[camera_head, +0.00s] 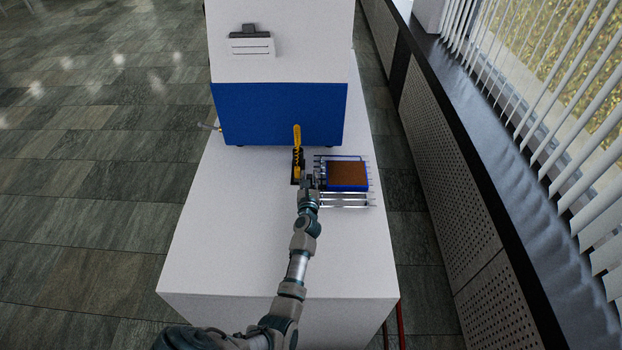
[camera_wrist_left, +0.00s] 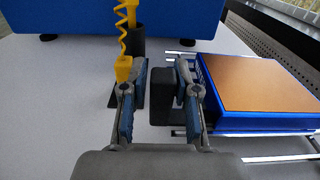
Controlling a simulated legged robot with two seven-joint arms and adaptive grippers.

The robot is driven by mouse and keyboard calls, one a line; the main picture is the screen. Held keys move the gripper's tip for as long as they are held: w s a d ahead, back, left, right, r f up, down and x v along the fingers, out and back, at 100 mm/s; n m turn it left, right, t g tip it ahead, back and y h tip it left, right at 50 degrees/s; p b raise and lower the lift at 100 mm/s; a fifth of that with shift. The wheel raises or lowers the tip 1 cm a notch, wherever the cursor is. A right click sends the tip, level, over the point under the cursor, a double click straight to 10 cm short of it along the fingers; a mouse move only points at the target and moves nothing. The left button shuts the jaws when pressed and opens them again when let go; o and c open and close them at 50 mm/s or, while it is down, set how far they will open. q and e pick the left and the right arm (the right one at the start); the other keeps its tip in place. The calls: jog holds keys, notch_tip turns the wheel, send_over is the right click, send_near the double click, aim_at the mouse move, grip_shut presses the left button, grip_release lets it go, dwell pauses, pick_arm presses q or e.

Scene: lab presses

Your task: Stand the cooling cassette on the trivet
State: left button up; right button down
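The cooling cassette (camera_head: 347,174), blue with a flat copper-brown top, lies on the trivet (camera_head: 345,206) of thin metal rods. In the left wrist view the cassette (camera_wrist_left: 262,82) is on the right, with trivet rods (camera_wrist_left: 280,158) showing beside it. My left gripper (camera_head: 308,183) is at the cassette's left side. In the wrist view its fingers (camera_wrist_left: 161,82) are apart, with a black block (camera_wrist_left: 163,98), perhaps the cassette's handle, between them. A gap shows at the left finger; contact at the right finger is unclear. My right gripper is not in view.
A large blue and white machine (camera_head: 280,115) stands at the back of the white table (camera_head: 235,230). A yellow coiled part (camera_head: 297,140) with a black base stands just left of the cassette, close to my left gripper. The table's front and left are clear.

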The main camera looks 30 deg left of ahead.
pick_arm(q)
jog(key=shift+o, duration=1)
jog(key=shift+s+d+f, duration=0.1)
jog(key=shift+d, duration=0.25)
jog(key=shift+s+d, duration=0.2)
jog(key=shift+d, duration=0.05)
jog(key=v, duration=1)
jog(key=shift+s+a+f, duration=0.1)
jog(key=shift+s+a, duration=0.15)
jog(key=shift+s, duration=0.05)
jog(key=shift+s+d, duration=0.25)
jog(key=shift+d, duration=0.25)
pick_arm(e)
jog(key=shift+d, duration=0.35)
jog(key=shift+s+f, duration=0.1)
